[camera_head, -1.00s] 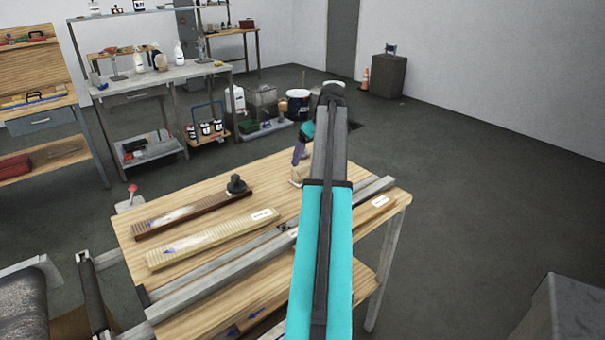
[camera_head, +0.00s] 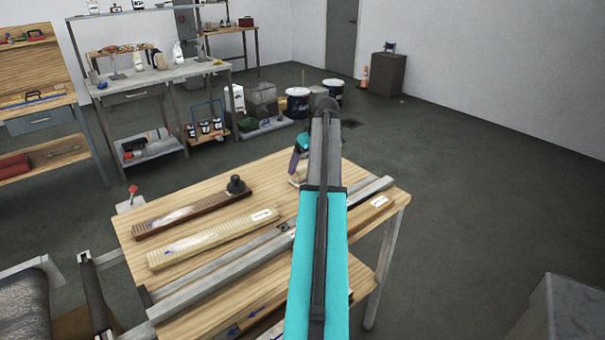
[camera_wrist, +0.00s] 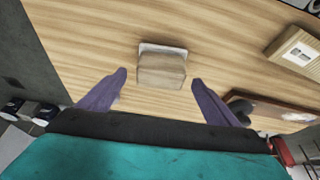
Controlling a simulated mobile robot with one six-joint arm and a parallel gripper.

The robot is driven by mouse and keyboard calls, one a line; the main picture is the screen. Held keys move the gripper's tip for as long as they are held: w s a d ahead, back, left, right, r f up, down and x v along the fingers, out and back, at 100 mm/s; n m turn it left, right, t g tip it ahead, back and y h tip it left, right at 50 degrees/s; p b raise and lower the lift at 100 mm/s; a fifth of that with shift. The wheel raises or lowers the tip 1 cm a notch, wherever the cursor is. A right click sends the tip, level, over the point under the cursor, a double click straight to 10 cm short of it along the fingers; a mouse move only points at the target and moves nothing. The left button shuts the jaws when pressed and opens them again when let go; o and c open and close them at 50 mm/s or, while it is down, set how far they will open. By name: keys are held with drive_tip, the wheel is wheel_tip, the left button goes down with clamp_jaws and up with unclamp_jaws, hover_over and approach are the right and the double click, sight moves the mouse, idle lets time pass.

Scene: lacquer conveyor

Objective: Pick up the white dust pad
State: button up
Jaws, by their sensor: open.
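The dust pad (camera_wrist: 162,69) is a small tan block with a white layer showing along its far edge, lying on the wooden table in the wrist view. In the head view it is a small pale patch (camera_head: 296,183) beside my gripper, partly hidden. My gripper (camera_wrist: 158,80) is open, with its two purple fingers apart on the left and right of the pad. The fingertips are a little nearer the camera than the pad and do not appear to touch it. In the head view my arm covers most of the gripper.
A brown ribbed board (camera_head: 190,213) with a black knob and a pale ribbed board (camera_head: 212,238) lie left of my arm on the table (camera_head: 270,190). A metal rail (camera_head: 220,278) runs along the front. Bare wood surrounds the pad.

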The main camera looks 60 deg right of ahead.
sight(303, 166)
drive_tip(key=shift+p+x, duration=0.45)
drive_tip(key=shift+x, duration=1.3)
drive_tip(key=c, duration=1.2)
